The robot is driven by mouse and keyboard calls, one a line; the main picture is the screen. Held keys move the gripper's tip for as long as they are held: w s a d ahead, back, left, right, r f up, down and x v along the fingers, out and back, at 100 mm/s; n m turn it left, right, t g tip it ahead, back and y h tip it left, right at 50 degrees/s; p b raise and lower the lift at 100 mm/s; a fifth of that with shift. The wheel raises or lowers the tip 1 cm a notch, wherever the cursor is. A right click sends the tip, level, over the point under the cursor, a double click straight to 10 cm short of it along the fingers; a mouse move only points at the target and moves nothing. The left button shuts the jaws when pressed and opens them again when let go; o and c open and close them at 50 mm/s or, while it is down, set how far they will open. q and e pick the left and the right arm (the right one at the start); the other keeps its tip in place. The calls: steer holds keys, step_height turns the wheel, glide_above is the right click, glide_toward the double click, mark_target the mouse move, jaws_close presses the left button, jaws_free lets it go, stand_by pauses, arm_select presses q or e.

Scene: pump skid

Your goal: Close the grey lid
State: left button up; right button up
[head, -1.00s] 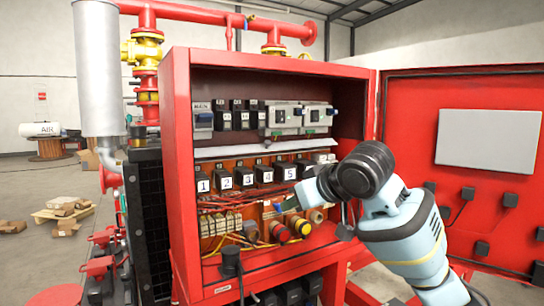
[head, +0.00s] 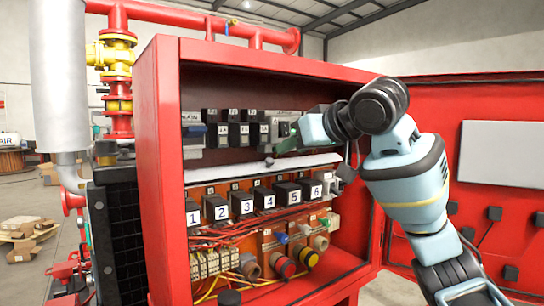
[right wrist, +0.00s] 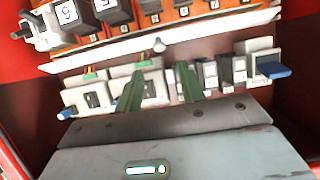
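My right gripper (head: 288,140) reaches into the red cabinet from the right, at the upper row of devices. In the right wrist view its two green fingers (right wrist: 160,78) stand apart, with part of a pale grey-white unit visible between them. Two such units sit side by side there, one at the left (right wrist: 88,96) and one nearer the fingers (right wrist: 150,88). In the head view my gripper and wrist cover most of them; a grey part (head: 284,116) shows above the fingers. I cannot tell which part is the grey lid, how far it stands open, or whether a finger touches it. My left gripper is not in view.
The cabinet's red side wall (head: 162,180) and open red door (head: 425,110) flank my right arm. A white ledge (head: 225,170) runs below the upper row. Numbered black breakers (head: 242,203) sit beneath it. A blue-handled main switch (right wrist: 268,68) is at the row's other end.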

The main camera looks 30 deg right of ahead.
mark_target(270, 159)
steer(key=shift+x, duration=3.85)
jaws_close()
